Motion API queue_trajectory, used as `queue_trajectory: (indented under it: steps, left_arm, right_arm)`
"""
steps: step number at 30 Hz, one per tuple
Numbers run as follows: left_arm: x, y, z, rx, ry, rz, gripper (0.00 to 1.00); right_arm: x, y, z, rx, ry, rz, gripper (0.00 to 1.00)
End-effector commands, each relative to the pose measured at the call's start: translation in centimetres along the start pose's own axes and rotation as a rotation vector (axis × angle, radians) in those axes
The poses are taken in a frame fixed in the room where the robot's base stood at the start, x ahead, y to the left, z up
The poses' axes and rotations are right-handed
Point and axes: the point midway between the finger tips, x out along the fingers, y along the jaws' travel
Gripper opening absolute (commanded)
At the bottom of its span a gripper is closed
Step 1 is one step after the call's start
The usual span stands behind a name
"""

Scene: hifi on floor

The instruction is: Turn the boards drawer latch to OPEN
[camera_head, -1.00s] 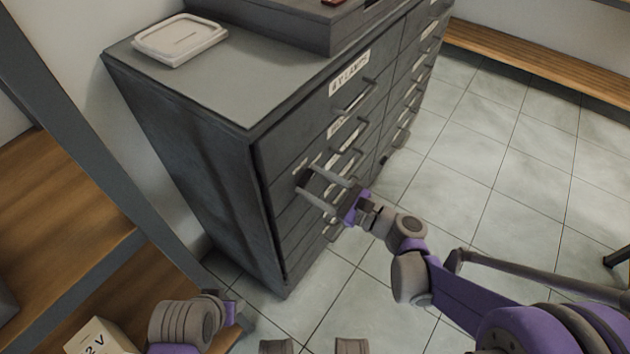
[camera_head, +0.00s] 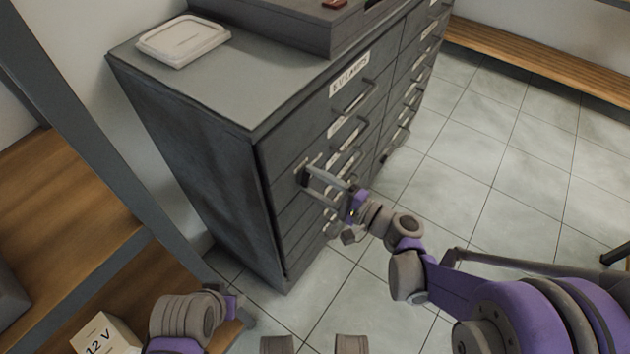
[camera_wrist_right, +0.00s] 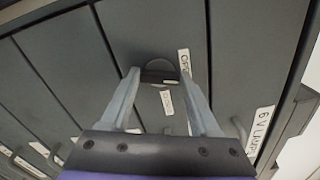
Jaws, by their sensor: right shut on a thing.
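The drawer cabinet (camera_head: 195,150) is dark grey, with labelled drawers on its front. The latch (camera_wrist_right: 160,72) is a small dark knob on a drawer face in the right wrist view. A white label reading OPEN (camera_wrist_right: 184,63) is beside it, and another small label (camera_wrist_right: 166,102) is below it, hard to read. My right gripper (camera_head: 307,174) is at the cabinet's near front edge. Its fingers are shut on the latch, which they largely hide in the head view. My left gripper (camera_head: 241,306) is low at the bottom left, away from the cabinet; its jaws are unclear.
A white lidded tub (camera_head: 183,40) and a grey case (camera_head: 270,22) rest on the cabinet top. Drawer handles (camera_head: 354,98) stick out along the front. Wooden shelving (camera_head: 60,215) with a 12 V box (camera_head: 102,338) is at the left.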

Motion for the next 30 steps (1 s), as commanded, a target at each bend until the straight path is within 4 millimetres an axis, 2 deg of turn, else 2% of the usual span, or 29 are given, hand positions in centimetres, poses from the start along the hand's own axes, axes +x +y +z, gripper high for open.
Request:
queue_trajectory:
  steps: [12,30]
  left_arm:
    - [-0.42,0.00,-0.10,0.000,0.001,0.000,0.50]
    - [-0.50,0.00,-0.12,0.000,0.001,0.000,0.50]
  right_arm:
    - [0.01,0.08,-0.01,-0.262,0.000,0.000,0.07]
    - [0.00,0.12,-0.03,-0.335,0.000,0.000,0.07]
